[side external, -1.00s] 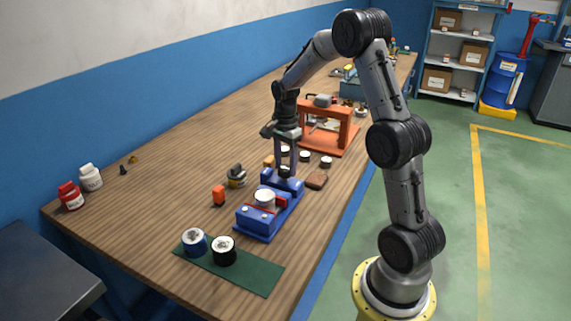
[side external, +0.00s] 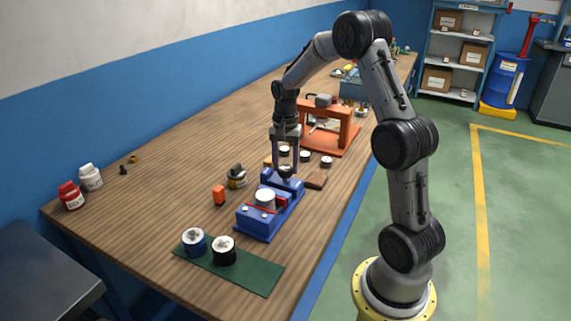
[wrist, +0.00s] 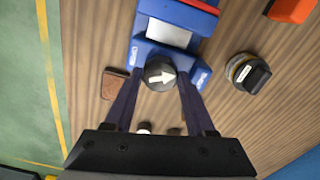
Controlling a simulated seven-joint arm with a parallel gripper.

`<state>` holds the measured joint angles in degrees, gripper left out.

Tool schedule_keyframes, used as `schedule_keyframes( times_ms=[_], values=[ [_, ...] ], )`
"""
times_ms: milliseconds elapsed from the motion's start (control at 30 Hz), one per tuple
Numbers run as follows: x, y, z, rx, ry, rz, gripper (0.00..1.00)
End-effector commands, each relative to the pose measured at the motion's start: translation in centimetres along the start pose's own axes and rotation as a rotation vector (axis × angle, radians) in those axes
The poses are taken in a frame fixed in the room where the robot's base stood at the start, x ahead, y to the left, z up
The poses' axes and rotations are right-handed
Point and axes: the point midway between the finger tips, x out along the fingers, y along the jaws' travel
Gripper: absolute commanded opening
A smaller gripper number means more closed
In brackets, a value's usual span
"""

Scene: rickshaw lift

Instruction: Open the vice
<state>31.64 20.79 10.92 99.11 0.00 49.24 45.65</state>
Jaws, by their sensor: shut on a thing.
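The blue vice (side external: 254,222) sits on the wooden bench, with red jaw faces and a white round piece (side external: 265,195) at its jaws. A dark round knob (wrist: 160,74) with a white arrow is at the vice's far end. In the wrist view the arrow points right. My gripper (side external: 285,171) points down over that end. It is shut on the knob, with one finger on each side. In the wrist view the blue vice body (wrist: 150,50) lies just beyond the knob, and most of the jaws are out of frame.
A brown block (side external: 316,180) and a dark-topped round item (side external: 237,177) flank the vice. A green mat (side external: 258,277) with two spools lies in front. An orange frame (side external: 330,125) stands behind.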

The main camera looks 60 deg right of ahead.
Motion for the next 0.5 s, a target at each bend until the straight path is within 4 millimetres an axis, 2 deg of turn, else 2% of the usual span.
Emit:
schedule_keyframes(
  times_ms=[500],
  values=[
    [-0.19,-0.11,-0.07,-0.489,0.004,-0.002,0.0]
  ],
)
